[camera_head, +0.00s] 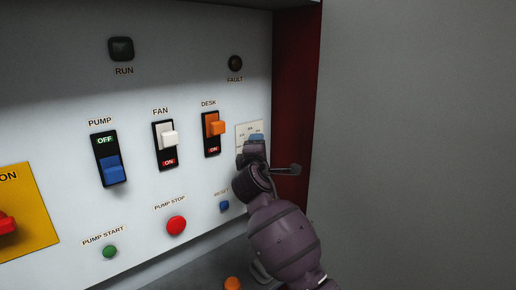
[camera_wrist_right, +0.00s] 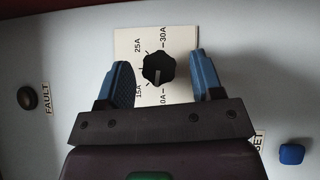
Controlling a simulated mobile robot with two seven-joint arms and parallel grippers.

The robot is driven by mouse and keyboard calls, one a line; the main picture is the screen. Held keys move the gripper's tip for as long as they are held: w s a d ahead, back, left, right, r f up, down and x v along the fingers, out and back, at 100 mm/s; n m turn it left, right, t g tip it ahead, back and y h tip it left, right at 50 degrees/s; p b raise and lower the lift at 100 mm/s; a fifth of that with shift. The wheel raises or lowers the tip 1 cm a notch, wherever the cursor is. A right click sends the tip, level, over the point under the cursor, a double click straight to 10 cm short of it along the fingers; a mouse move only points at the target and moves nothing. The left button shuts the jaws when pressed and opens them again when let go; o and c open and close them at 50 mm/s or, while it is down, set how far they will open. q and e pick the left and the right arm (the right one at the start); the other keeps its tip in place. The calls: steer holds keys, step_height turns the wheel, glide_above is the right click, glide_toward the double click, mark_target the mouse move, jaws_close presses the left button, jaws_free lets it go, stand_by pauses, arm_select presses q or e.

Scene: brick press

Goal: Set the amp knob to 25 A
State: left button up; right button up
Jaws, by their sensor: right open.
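The amp knob (camera_wrist_right: 158,68) is a black round knob on a pale scale plate (camera_wrist_right: 185,40), with labels 10A, 15A, 25A and 30A readable around it. A light mark on the knob points toward the lower edge of the wrist picture, between the 15A and 10A labels. My right gripper (camera_wrist_right: 159,62) is open, its blue fingers on either side of the knob with gaps to it. In the head view the right gripper (camera_head: 255,142) hides the knob and covers part of the plate (camera_head: 243,129). My left gripper is not in view.
The orange DESK switch (camera_head: 216,128) is just left of the gripper, with the blue RESET button (camera_head: 224,206) below. The FAULT lamp (camera_head: 235,63) is above. A dark red side wall (camera_head: 296,90) bounds the panel on the right.

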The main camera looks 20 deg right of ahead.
steer(key=shift+w+d, duration=0.25)
steer(key=shift+w, duration=0.3)
steer(key=shift+c, duration=0.3)
